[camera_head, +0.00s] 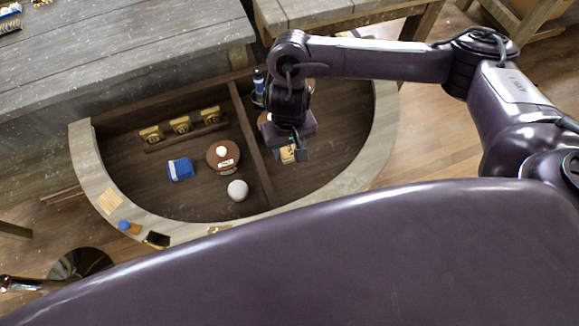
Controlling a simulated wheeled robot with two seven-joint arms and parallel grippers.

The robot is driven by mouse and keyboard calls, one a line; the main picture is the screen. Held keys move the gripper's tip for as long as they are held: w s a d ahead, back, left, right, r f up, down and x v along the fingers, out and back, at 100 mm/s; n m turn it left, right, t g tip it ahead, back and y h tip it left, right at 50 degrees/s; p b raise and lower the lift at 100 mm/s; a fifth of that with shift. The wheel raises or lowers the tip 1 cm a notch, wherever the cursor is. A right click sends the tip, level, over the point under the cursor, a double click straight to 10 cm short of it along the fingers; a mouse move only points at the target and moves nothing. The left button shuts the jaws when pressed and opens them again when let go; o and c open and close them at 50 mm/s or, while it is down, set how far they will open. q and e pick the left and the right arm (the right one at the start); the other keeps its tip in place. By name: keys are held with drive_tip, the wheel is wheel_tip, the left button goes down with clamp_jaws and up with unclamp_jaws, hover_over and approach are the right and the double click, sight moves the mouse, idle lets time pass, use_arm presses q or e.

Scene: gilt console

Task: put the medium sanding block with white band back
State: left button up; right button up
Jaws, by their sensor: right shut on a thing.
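My right gripper (300,152) reaches down over the right part of the half-round console (385,118), right of its dark divider (250,140). It is shut on a small yellowish block (287,155), which is largely hidden by the jaws. The block looks close to the console's dark surface, but I cannot tell whether it touches. It is too small and covered to make out a white band.
Left of the divider are a blue packet (180,169), a round brown container (223,156), a white ball (237,190) and a rack with gold pieces (180,124). A blue bottle (258,86) stands behind my right gripper. Grey wooden tables (110,50) stand behind.

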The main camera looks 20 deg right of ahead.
drive_tip(key=b, duration=0.3)
hover_over(289, 171)
wheel_tip(289, 171, down, 7)
drive_tip(key=shift+s+r, duration=0.1)
drive_tip(key=shift+f, duration=0.8)
wheel_tip(289, 171, down, 3)
drive_tip(key=shift+f+b, duration=0.1)
drive_tip(key=shift+b, duration=0.95)
drive_tip(key=o, duration=1)
drive_tip(key=shift+f, duration=0.1)
drive_tip(key=shift+c, duration=0.2)
